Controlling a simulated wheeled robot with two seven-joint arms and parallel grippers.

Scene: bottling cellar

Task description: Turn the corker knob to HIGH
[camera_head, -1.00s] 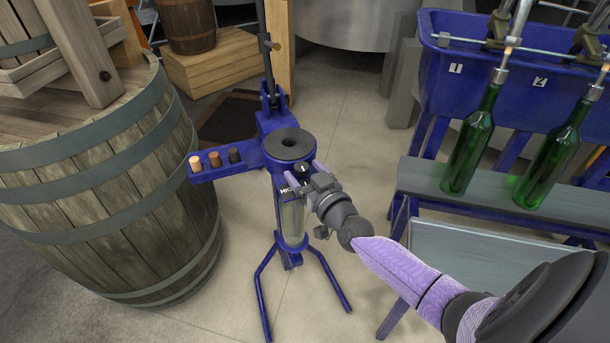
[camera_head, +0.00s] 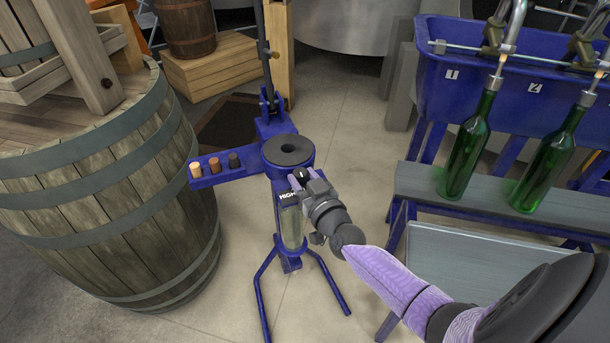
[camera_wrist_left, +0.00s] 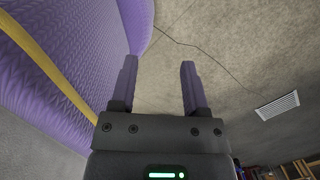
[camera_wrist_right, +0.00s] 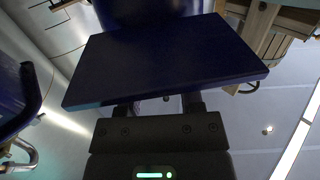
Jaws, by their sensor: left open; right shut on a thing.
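The blue corker (camera_head: 267,160) stands on the floor in the middle of the head view. Its small dark knob (camera_head: 302,174) is on the front, below the round black ring, with a white mark on top. The label HIGH (camera_head: 287,195) shows left of the knob. My right gripper (camera_head: 303,177) is shut on the knob, its purple fingers on either side. In the right wrist view a dark blue plate (camera_wrist_right: 165,60) of the corker hides the fingertips and knob. My left gripper (camera_wrist_left: 158,78) is open and empty in the left wrist view.
A large barrel (camera_head: 110,200) stands left of the corker. Several corks (camera_head: 214,165) sit in its side arm. On the right, green bottles (camera_head: 468,150) stand on a grey shelf below a blue filler trough (camera_head: 440,80). Floor between corker and filler is clear.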

